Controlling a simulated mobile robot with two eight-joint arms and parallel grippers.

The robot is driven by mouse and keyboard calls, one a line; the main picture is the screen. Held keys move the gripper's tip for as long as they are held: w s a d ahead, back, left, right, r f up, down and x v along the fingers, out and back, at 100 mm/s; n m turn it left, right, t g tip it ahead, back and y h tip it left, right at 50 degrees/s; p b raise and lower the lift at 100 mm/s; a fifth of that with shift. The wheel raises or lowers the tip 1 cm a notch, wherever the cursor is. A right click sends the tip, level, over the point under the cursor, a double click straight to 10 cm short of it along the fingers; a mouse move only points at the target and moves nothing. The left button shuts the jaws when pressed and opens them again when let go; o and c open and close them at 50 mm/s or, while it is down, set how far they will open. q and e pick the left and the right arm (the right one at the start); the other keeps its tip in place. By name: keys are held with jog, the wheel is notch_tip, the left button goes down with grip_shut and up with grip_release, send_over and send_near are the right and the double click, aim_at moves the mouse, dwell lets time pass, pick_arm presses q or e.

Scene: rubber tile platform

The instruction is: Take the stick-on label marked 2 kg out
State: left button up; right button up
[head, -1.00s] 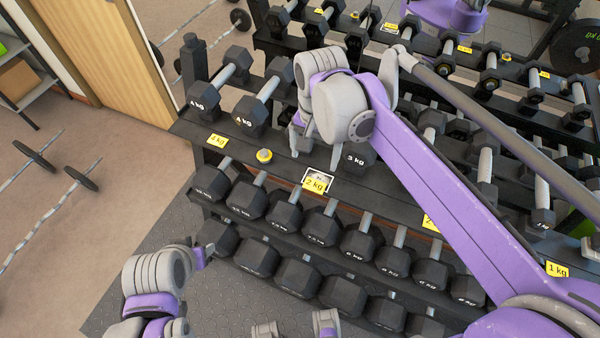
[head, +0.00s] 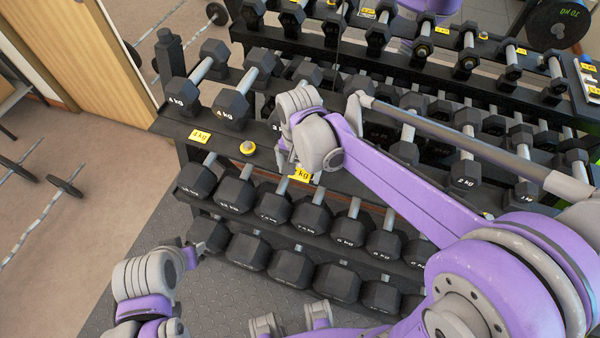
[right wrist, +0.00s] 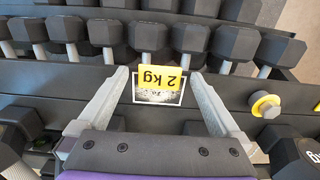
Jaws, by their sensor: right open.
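The yellow label marked 2 kg (head: 303,175) is on the upper shelf of the dumbbell rack, partly hidden by my right gripper in the head view. In the right wrist view the label (right wrist: 160,77) appears upside down, overlapping a white-edged grey card (right wrist: 158,97). My right gripper (head: 298,172) is open over it. Its fingers (right wrist: 158,84) lie on either side of the label and card, with a visible gap on both sides. My left gripper (head: 190,256) is at lower left, away from the rack; its fingers are mostly hidden.
A yellow round knob (head: 247,148) and another yellow label (head: 200,136) are on the shelf to the left. Rows of dumbbells (head: 272,206) fill the tiers below, and more stand behind. The grey tiled floor (head: 180,215) in front of the rack is partly clear.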

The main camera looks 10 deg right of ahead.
dwell(0.4)
jog(key=c, duration=1.3)
